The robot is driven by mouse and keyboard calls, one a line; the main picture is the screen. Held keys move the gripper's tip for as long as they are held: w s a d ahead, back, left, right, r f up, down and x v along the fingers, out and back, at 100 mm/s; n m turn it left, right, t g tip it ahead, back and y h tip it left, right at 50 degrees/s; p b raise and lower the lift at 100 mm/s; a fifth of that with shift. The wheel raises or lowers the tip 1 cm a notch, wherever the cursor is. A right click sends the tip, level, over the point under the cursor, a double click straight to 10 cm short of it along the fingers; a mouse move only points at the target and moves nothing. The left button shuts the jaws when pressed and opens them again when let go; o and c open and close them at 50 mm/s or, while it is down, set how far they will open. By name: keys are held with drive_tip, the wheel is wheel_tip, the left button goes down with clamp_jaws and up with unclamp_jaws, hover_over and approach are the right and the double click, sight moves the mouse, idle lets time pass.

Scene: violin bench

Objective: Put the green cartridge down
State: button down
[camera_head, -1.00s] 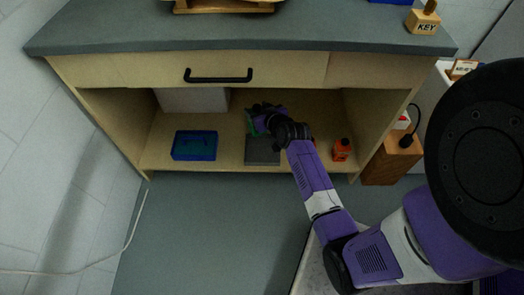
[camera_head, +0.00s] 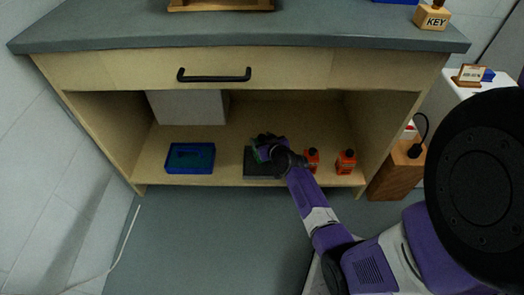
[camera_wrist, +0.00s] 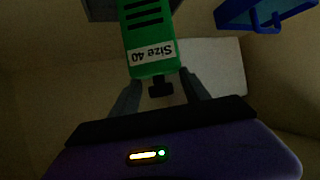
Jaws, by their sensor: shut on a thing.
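The green cartridge (camera_wrist: 150,40) shows in the wrist view with a white label reading "Size 40", upside down in the picture. My gripper (camera_wrist: 158,88) is shut on it, one finger on each side of its lower end. Only a sliver of the green cartridge (camera_head: 262,154) shows there. I cannot tell whether it touches the pad.
A blue tray (camera_head: 190,170) sits left of the pad on the shelf, with a white box (camera_head: 187,107) behind it. Two orange bottles, one nearer (camera_head: 311,158) and one farther right (camera_head: 346,161), stand right of my arm. The bench top (camera_head: 330,30) and drawer front (camera_head: 290,68) overhang the shelf.

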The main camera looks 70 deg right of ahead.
drive_tip(key=shift+f+b, duration=1.3)
drive_tip(key=shift+f, duration=0.9)
drive_tip(key=shift+f, duration=0.1)
drive_tip(key=c, duration=0.5)
unclamp_jaws()
